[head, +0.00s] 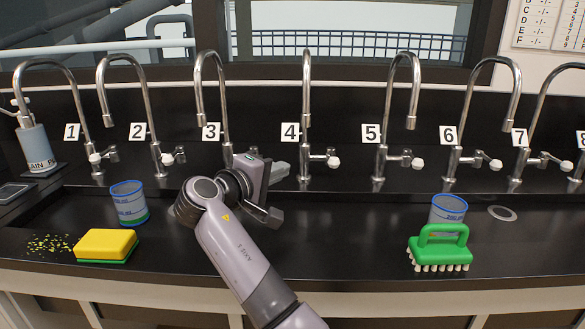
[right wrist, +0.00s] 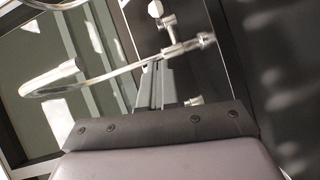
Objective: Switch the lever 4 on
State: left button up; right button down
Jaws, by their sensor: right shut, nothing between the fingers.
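In the right wrist view the closed fingers (right wrist: 155,85) point towards a curved metal tap (right wrist: 120,75) with a white-ended lever (right wrist: 156,9). Which tap this is cannot be told. My left gripper is out of view.
Tap 3 (head: 199,95) and tap 5 (head: 414,95) stand either side, with more taps further out. A yellow sponge (head: 106,244), a blue-rimmed beaker (head: 128,202), a second beaker (head: 448,209) and a green brush (head: 439,247) are on the counter.

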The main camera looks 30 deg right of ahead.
send_near(332, 156)
jog(key=w, duration=0.3)
jog(key=shift+s+d+f+p, duration=0.2)
jog(key=shift+s+d+p, duration=0.15)
jog(key=shift+d, duration=0.4)
jog(key=shift+s+d+f+p, duration=0.2)
jog(key=shift+s+d, duration=0.2)
jog(key=shift+d, duration=0.35)
